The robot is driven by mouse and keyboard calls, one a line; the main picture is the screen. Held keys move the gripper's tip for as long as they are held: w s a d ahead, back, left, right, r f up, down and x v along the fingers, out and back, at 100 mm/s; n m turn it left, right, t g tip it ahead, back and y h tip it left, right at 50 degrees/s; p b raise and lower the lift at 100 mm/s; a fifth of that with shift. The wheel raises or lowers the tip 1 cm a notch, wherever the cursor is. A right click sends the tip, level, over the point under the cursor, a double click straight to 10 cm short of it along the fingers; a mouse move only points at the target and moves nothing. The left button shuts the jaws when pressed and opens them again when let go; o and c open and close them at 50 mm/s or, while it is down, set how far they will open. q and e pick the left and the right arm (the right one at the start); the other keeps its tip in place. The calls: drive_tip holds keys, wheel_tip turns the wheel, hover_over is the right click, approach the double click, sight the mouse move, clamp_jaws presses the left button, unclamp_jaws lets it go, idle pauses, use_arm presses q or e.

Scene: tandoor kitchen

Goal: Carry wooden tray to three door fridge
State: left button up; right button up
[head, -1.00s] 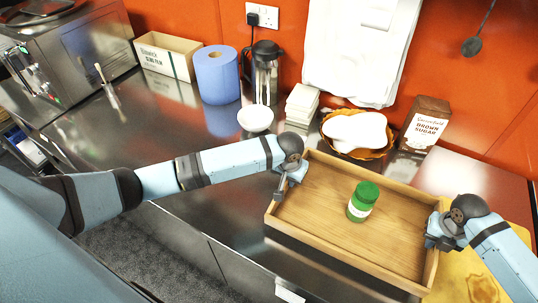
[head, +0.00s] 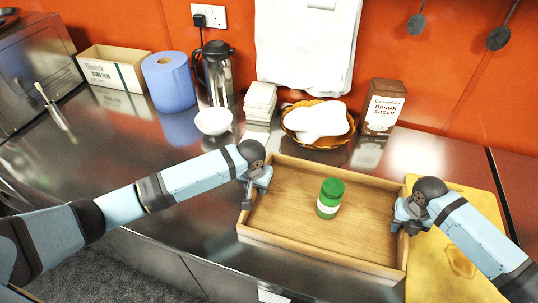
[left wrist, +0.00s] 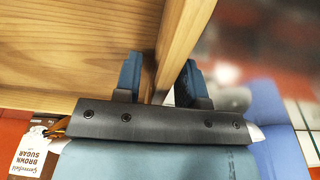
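The wooden tray (head: 290,171) is a shallow rectangular box with low walls, level at the counter's front side in the head view. A green jar with a white label (head: 329,199) stands upright inside it. My left gripper (head: 254,186) is at the tray's left wall. The fridge is not in view.
A yellow board (head: 455,262) lies right of and partly behind the tray's edge. Behind the tray are an orange dish (head: 318,123), a sugar box (head: 383,107), a white bowl (head: 213,121), a steel jug (head: 218,75) and blue roll (head: 168,82).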

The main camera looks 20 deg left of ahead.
use_arm(q)
drive_tip(key=r, duration=0.4)
drive_tip(key=s+r, duration=0.1)
drive_tip(key=r, duration=0.6)
drive_tip(key=shift+s+r, duration=0.4)
use_arm(e)
drive_tip(key=shift+a, duration=0.1)
wheel_tip(320, 180, up, 12)
drive_tip(key=shift+r, duration=0.1)
use_arm(q)
drive_tip(key=shift+s, duration=0.1)
